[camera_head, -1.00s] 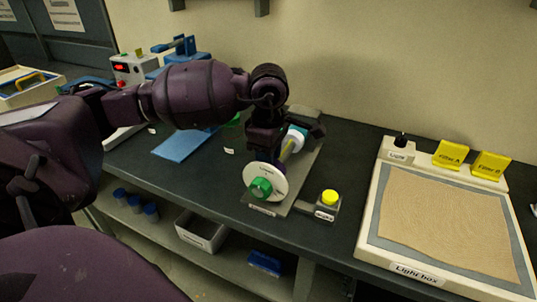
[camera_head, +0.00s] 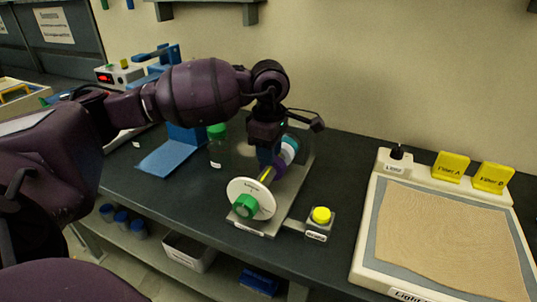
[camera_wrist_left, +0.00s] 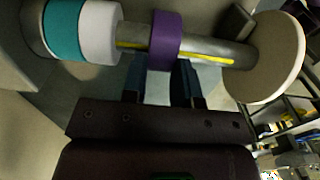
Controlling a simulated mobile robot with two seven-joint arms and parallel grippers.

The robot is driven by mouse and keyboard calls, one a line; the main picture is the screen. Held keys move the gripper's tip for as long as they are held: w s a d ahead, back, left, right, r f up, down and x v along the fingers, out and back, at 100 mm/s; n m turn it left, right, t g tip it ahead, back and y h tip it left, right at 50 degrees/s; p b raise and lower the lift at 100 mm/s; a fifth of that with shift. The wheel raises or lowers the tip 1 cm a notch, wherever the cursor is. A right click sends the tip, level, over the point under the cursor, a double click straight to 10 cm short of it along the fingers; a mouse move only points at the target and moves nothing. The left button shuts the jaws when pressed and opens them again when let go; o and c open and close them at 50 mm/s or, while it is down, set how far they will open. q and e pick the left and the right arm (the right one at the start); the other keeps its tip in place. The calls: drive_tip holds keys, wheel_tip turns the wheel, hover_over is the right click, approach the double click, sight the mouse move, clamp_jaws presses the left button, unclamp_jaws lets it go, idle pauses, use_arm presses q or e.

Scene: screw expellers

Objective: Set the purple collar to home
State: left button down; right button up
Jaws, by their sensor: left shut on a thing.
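The purple collar (camera_wrist_left: 165,41) sits around a grey shaft (camera_wrist_left: 215,52) with a yellow line along it. In the wrist view it lies between a large white disc (camera_wrist_left: 268,58) and a white collar (camera_wrist_left: 101,32) beside a teal collar (camera_wrist_left: 63,28); bare shaft shows on both sides of it. My left gripper (camera_wrist_left: 160,78) is shut on the purple collar. In the head view the left gripper (camera_head: 266,157) reaches down over the shaft, partly hiding the purple collar (camera_head: 279,167). A green knob (camera_head: 246,206) is on the disc's front. My right gripper is not in view.
A yellow button (camera_head: 321,215) on a small box stands right of the device. The light box (camera_head: 366,235) is farther right. A green-capped bottle (camera_head: 217,147) and blue stand (camera_head: 168,158) are to the left. Open counter lies in front.

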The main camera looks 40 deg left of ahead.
use_arm(q)
drive_tip(key=c, duration=1.2)
unclamp_jaws()
drive_tip(key=shift+o, duration=0.2)
drive_tip(key=shift+r, duration=0.15)
wheel_tip(320, 180, up, 11)
drive_tip(key=p, duration=0.1)
drive_tip(key=shift+f, duration=0.2)
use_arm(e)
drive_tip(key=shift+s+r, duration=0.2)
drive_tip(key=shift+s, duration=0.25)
